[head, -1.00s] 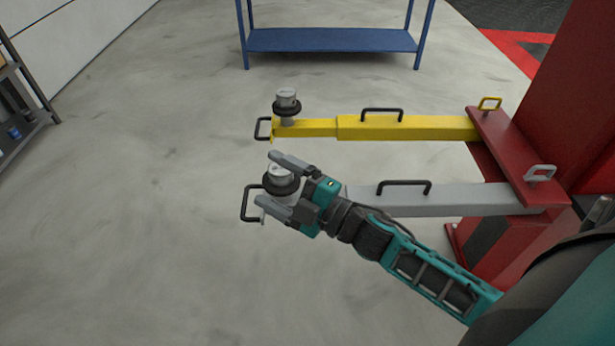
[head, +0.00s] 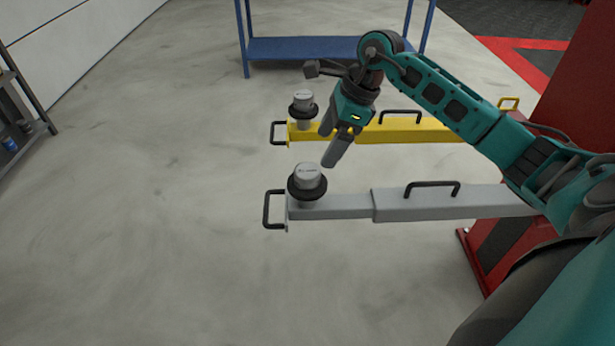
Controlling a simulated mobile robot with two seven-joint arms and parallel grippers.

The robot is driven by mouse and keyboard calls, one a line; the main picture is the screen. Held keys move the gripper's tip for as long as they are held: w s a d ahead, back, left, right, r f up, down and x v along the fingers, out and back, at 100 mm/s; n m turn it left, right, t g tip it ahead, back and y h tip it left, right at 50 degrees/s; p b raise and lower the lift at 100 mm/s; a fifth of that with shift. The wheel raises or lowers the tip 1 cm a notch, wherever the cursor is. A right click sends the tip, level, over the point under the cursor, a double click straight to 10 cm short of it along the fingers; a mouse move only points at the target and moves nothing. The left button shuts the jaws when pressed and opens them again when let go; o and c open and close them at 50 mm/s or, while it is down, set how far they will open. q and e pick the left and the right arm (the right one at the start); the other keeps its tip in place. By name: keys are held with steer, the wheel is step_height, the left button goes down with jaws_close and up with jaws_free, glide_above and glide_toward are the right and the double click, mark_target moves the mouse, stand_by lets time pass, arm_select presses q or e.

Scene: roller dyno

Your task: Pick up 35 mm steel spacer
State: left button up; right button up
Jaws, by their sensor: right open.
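A short steel cylinder (head: 308,174) sits upright in a black round pad at the tip of the grey lift arm (head: 420,203). A second steel cylinder (head: 303,97) sits the same way on the tip of the yellow lift arm (head: 415,130). Their markings are too small to read, so I cannot tell which is the 35 mm spacer. My right gripper (head: 330,147) is open and empty. It points down, above and to the right of the near cylinder and apart from it, and it covers part of the yellow arm. My left gripper is out of view.
Both lift arms carry black handles and run to a red post (head: 572,85) at the right. A blue bench (head: 310,48) stands at the back. A shelf (head: 18,120) is at the left edge. The floor at left is clear.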

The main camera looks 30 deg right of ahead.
mark_target(310, 170)
steer(key=x, duration=0.9)
steer(key=shift+a, duration=0.2)
steer(key=shift+c, duration=0.3)
steer(key=shift+r, duration=0.1)
steer(key=c, duration=1.2)
steer(key=shift+c, duration=0.4)
steer(key=shift+r, duration=0.15)
